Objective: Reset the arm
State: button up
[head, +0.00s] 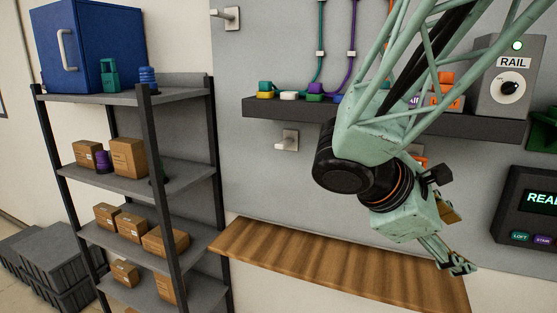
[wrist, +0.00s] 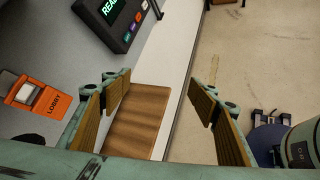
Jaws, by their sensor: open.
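My gripper (head: 460,267) is at the lower right of the head view, at the end of my pale green arm (head: 380,140). It hangs in front of the grey wall panel, beside and above the right end of the wooden shelf (head: 330,262). In the wrist view the two fingers of my gripper (wrist: 165,112) stand wide apart with wood-coloured inner pads. Nothing is between them. The wooden shelf (wrist: 138,120) shows below and behind the fingers. My arm hides part of the dark ledge in the head view.
A dark ledge (head: 500,128) holds phone pieces and the RAIL box (head: 508,75). A lit panel (head: 530,205) is at the right; it also shows in the wrist view (wrist: 112,22). An orange LOBBY phone (wrist: 38,97) is at left. A shelf rack (head: 150,180) holds boxes.

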jog(key=s+a+f+m+g+y, duration=0.1)
jog(key=s+a+f+m+y, duration=0.15)
jog(key=s+m+y, duration=0.65)
jog(key=s+a+r+m+t+y+b, duration=0.1)
jog(key=s+a+m+t+b, duration=0.1)
jog(key=s+a, duration=1)
jog(key=shift+m+t+b, duration=0.3)
jog(key=shift+m+b, duration=0.6)
jog(key=shift+m, duration=0.3)
jog(key=shift+c, duration=0.5)
dwell(0.6)
